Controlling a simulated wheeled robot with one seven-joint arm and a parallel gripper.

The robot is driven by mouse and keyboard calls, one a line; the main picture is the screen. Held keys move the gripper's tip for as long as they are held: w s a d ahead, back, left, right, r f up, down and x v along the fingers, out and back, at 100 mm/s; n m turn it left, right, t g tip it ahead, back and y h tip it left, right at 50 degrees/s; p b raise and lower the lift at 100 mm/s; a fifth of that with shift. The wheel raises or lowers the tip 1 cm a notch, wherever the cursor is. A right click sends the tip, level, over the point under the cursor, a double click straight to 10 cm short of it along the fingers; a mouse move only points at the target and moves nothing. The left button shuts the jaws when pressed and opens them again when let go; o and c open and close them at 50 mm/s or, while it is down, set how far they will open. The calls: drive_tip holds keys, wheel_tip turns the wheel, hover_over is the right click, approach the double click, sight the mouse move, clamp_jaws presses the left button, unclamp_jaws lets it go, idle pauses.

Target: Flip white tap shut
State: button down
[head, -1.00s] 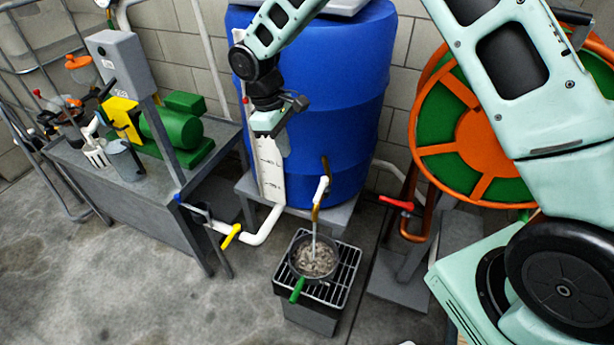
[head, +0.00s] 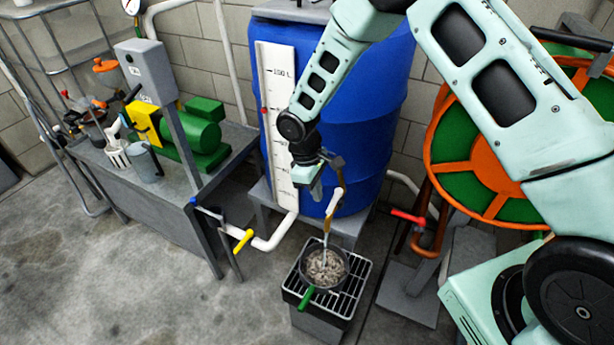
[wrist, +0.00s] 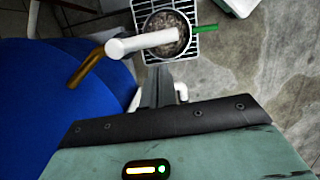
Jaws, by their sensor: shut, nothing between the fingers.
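The white tap handle (head: 334,201) sits on a brass spout (head: 338,172) at the front of the blue barrel (head: 350,110). A thin stream runs from the spout down into a dark strainer pan (head: 325,266) with a green handle. My gripper (head: 317,192) is shut and empty, just left of the tap. In the wrist view the white handle (wrist: 142,42) points across toward the pan, and the brass pipe (wrist: 88,66) leaves the barrel. My shut fingertips (wrist: 158,72) are close to the handle's side; I cannot tell whether they touch it.
The pan rests on a grated stand (head: 350,290). A white pipe with a yellow lever (head: 243,240) lies left of it, and a red lever (head: 408,216) right. A metal bench (head: 150,200) stands left, an orange and green reel (head: 480,150) right. The floor in front is clear.

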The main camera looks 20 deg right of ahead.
drive_tip(key=shift+s+d+f, duration=0.25)
drive_tip(key=shift+s+d, duration=0.35)
